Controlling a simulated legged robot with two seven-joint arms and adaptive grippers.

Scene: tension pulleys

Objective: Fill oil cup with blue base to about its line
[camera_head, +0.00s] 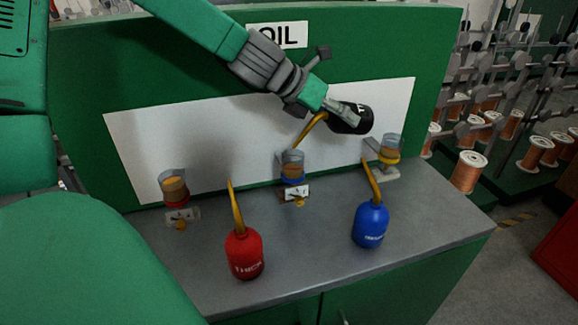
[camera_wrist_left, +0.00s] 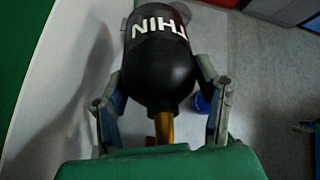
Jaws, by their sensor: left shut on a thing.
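The oil cup with the blue base (camera_head: 292,168) is the middle one of three on the white panel; brownish oil shows inside it. My left gripper (camera_head: 340,108) is shut on the black oil can (camera_head: 352,118), marked "THIN" in the left wrist view (camera_wrist_left: 158,68). The can is tipped on its side above and to the right of the blue-base cup. Its yellow spout (camera_head: 308,130) slants down to the left, with its tip just above that cup's opening. I cannot tell whether oil is flowing. My right gripper is not in view.
A red can (camera_head: 244,254) and a blue can (camera_head: 370,225) stand on the grey bench top (camera_head: 310,245). A red-base cup (camera_head: 174,187) is at left, a yellow-base cup (camera_head: 389,152) at right. Copper spools (camera_head: 468,172) stand beyond the bench.

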